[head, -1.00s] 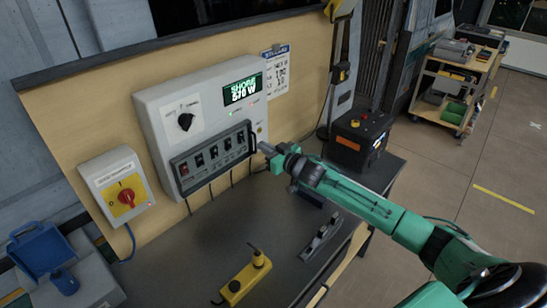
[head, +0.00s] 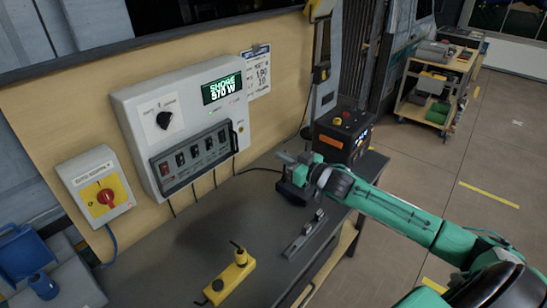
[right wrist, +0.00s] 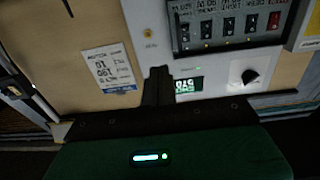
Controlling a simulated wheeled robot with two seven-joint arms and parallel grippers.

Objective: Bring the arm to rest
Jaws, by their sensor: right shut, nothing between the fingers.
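My right arm comes in from the right in the head view, with its gripper (head: 288,157) over the bench's back right part. The gripper is shut and empty, apart from the white control panel (head: 128,112). Its closed fingers (right wrist: 157,88) also show in the right wrist view, with the panel behind them. The panel has a dark knob (head: 164,119), a green display (head: 222,88) reading SHORE 570 W, and a row of switches (head: 194,157). My left gripper is not in view.
A black box with an orange label (head: 332,141) stands close behind the right gripper. A yellow pendant (head: 230,280) and a grey metal piece (head: 304,237) lie on the dark bench (head: 190,240). A red rotary switch (head: 106,196) is on the left. A loaded cart (head: 428,105) stands back right.

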